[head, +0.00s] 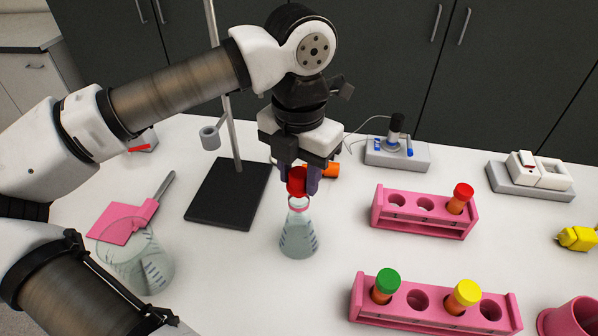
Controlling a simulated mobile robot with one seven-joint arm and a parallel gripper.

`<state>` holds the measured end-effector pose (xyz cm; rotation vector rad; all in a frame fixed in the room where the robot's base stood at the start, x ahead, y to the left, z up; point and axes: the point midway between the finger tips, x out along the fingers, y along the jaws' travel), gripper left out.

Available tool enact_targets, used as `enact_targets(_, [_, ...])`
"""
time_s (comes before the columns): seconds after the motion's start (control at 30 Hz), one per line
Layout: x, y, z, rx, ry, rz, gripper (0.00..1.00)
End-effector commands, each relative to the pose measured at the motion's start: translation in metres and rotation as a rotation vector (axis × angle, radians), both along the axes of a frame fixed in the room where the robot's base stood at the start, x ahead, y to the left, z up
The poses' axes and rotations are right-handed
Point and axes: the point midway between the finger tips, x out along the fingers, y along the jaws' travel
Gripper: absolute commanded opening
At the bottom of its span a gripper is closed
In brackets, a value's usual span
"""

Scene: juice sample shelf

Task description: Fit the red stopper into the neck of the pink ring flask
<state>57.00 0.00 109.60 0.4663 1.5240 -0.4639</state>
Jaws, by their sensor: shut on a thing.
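The flask (299,236) is clear glass with a conical body and a pink ring at its neck. It stands upright on the white table at the centre of the head view. My gripper (299,182) points down right over the flask and is shut on the red stopper (297,183). The stopper is between the two dark fingers, close above the flask's mouth. I cannot tell whether its lower end touches or enters the neck.
A retort stand base (228,194) is left of the flask. Pink racks (425,230) (375,313) with capped tubes stand right. An orange thing (331,170) lies behind my gripper.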

Motion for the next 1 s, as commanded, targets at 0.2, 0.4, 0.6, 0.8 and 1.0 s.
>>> enact_targets(0.2, [0.000, 0.000, -0.004, 0.000, 0.000, 0.000, 0.14])
enact_targets(0.4, [0.000, 0.000, -0.008, -0.001, -0.001, 0.000, 0.14])
enact_targets(0.6, [0.000, 0.000, -0.012, -0.001, -0.001, 0.000, 0.14])
enact_targets(0.8, [0.000, 0.000, -0.017, -0.001, -0.001, 0.000, 0.14])
enact_targets(1.0, [0.000, 0.000, -0.018, -0.001, -0.001, 0.000, 0.14])
